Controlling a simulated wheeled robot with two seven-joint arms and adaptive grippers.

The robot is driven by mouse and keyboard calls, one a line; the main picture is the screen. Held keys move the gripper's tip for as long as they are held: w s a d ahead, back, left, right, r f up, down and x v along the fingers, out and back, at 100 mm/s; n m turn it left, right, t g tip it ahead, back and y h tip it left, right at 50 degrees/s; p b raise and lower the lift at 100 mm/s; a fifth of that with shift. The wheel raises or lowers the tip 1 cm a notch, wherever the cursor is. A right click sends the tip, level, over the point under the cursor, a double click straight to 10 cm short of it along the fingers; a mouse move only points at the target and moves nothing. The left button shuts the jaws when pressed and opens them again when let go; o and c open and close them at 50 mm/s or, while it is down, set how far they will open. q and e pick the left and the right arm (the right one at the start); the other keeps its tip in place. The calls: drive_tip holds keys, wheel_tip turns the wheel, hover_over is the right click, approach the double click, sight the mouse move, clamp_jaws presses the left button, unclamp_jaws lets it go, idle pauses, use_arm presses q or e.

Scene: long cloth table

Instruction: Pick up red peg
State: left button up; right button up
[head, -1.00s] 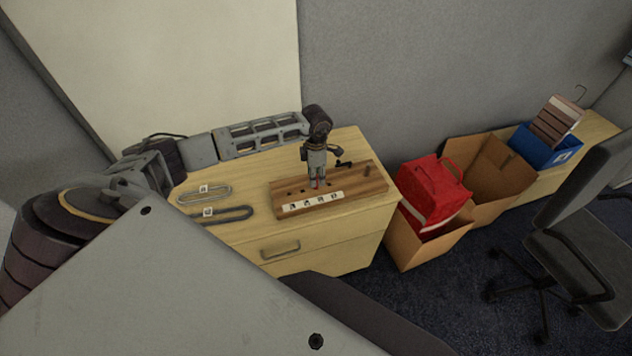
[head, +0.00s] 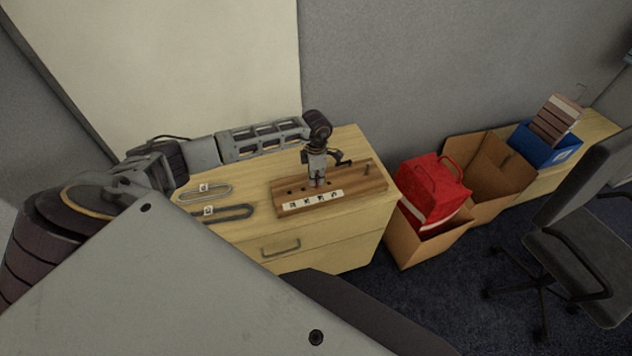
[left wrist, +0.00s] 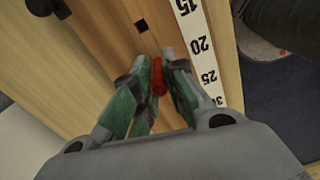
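The red peg (left wrist: 158,78) shows in the left wrist view between the two fingertips of my left gripper (left wrist: 156,68), which are close together against its sides. In the head view the same gripper (head: 318,183) points down at the middle of a wooden board with holes (head: 350,190), and it hides the peg there. Whether the peg's lower end sits in a hole is hidden. My right gripper is not in view.
A number strip (left wrist: 203,45) runs along the board. A small post (head: 367,169) stands at its right end. Two grey loops (head: 205,193) (head: 222,213) lie on the cabinet (head: 345,225) left of the board. A red bag (head: 432,187) in a box stands to the right.

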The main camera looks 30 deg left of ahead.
use_arm(q)
clamp_jaws()
drive_tip(key=shift+r, duration=0.9)
wheel_tip(320, 180, up, 8)
drive_tip(key=shift+r+b, duration=0.1)
drive_tip(key=shift+b, duration=0.8)
